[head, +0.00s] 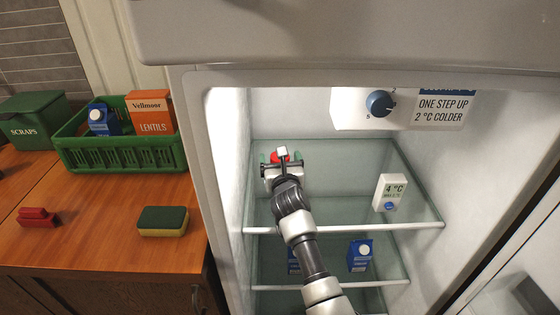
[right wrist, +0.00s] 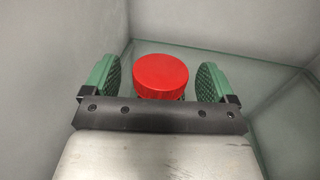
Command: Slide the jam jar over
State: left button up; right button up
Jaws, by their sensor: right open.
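The jam jar (head: 280,154) stands at the back left of the fridge's upper glass shelf; mostly its red lid shows. In the right wrist view the round red lid (right wrist: 160,74) lies between the two green fingers, and the jar's body is largely hidden by the gripper's black bar. My right gripper (head: 282,160) is open, one finger on each side of the jar. In the right wrist view a gap shows between the lid and each finger of the gripper (right wrist: 161,82). My left gripper is not in view.
Blue cartons (head: 360,255) stand on the shelf below. The fridge's left wall (head: 228,150) is close to my gripper.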

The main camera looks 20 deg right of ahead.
jog(key=shift+w, duration=0.2)
jog(key=c, duration=1.1)
jog(key=shift+s+f, duration=0.1)
jog(key=shift+c, duration=0.8)
